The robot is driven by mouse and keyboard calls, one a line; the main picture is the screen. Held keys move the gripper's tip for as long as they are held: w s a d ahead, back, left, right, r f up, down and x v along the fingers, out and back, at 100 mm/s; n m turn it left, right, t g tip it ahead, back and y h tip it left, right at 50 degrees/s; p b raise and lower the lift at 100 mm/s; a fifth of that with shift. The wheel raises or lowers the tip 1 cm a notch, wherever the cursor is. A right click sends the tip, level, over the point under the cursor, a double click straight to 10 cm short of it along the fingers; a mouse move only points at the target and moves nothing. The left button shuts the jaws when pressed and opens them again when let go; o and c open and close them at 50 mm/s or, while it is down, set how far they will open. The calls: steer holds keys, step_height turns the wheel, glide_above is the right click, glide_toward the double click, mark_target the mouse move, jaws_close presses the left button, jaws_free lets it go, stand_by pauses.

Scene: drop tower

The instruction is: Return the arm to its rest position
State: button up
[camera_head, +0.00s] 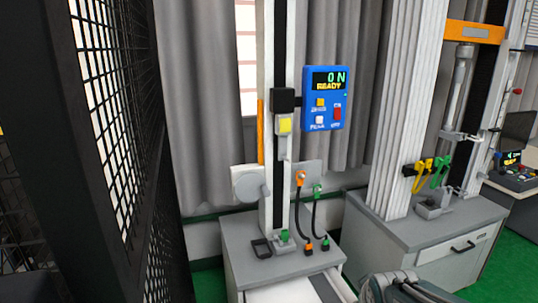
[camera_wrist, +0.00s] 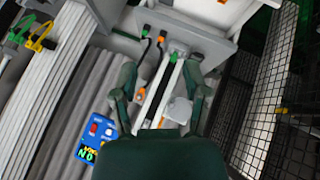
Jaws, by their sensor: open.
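My gripper (camera_wrist: 160,68) shows in the wrist view as two dark green fingers spread apart, with nothing between them. The drop tower (camera_head: 270,165), a tall white column with a dark rail, stands behind the gap between the fingers, and the wrist view shows it upside down (camera_wrist: 160,95). Part of my arm (camera_head: 400,290), grey-green, shows at the bottom edge of the head view. The gripper itself is not visible in the head view.
A blue control box (camera_head: 324,98) reads "0 N READY". The tower stands on a grey cabinet (camera_head: 240,235) with an open drawer (camera_head: 295,291). A black mesh fence (camera_head: 115,130) stands close on the left. A second test machine (camera_head: 440,210) stands on the right. Green floor (camera_head: 478,288) shows lower right.

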steer(key=s+a+r+m+g, duration=0.1)
steer(key=s+a+r+m, duration=0.1)
steer(key=s, duration=0.6)
steer(key=s+a+r+m+g+y, duration=0.1)
steer(key=s+a+r+m, duration=0.2)
steer(key=s, duration=0.5)
steer(key=shift+a+r+m, duration=0.25)
steer(key=shift+r+m, duration=0.15)
steer(key=shift+r, duration=0.2)
